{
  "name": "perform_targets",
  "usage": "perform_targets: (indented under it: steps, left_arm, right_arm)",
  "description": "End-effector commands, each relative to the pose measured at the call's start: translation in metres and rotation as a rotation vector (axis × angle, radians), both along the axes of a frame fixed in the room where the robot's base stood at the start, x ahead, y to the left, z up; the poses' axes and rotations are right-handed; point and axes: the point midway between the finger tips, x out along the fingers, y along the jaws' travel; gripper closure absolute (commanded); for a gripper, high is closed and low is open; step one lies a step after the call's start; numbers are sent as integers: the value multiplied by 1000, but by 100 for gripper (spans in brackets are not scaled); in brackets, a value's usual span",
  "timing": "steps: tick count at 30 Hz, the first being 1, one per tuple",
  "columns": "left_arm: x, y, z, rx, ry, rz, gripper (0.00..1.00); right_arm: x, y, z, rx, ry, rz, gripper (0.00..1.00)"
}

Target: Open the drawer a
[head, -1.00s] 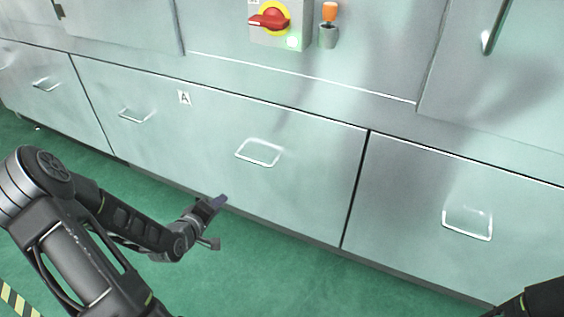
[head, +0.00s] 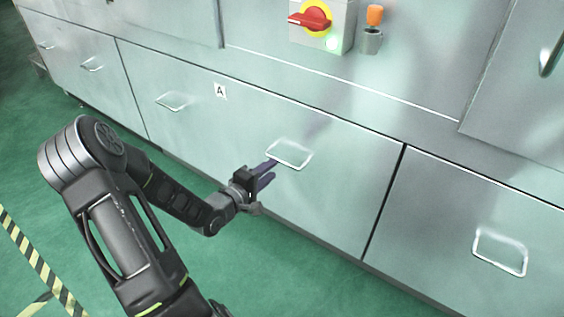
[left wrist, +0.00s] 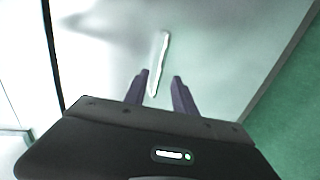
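Drawer A (head: 235,135) is a wide pale metal front, closed, with a white "A" label (head: 220,91) near its top edge. It has two wire handles, a left one (head: 171,101) and a right one (head: 306,160). My left gripper (head: 270,172) is open with nothing gripped, close to the lower left of the right handle. In the left wrist view the handle (left wrist: 163,50) runs lengthwise, its near end showing between the two fingertips (left wrist: 160,74). I cannot tell whether the fingers reach around the bar. My right gripper is out of view.
Another closed drawer (head: 460,215) with its own handle (head: 500,252) lies to the right. Above are a red rotary switch (head: 312,18) and an orange-topped item in a grey cup (head: 373,40). The green floor (head: 290,270) before the drawers is clear.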

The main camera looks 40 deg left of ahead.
Motion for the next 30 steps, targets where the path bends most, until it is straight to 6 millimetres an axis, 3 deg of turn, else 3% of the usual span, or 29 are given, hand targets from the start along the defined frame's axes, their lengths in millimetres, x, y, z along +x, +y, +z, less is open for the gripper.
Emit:
perform_targets:
  steps: [13,24,30]
  left_arm:
    - [61,1,-14,1,-1,0,68]
    - [67,1,-14,0,1,0,69]
    - [67,1,-14,1,1,0,85]
  right_arm:
    - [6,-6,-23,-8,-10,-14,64]
    - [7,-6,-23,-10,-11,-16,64]
    - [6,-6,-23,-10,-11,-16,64]
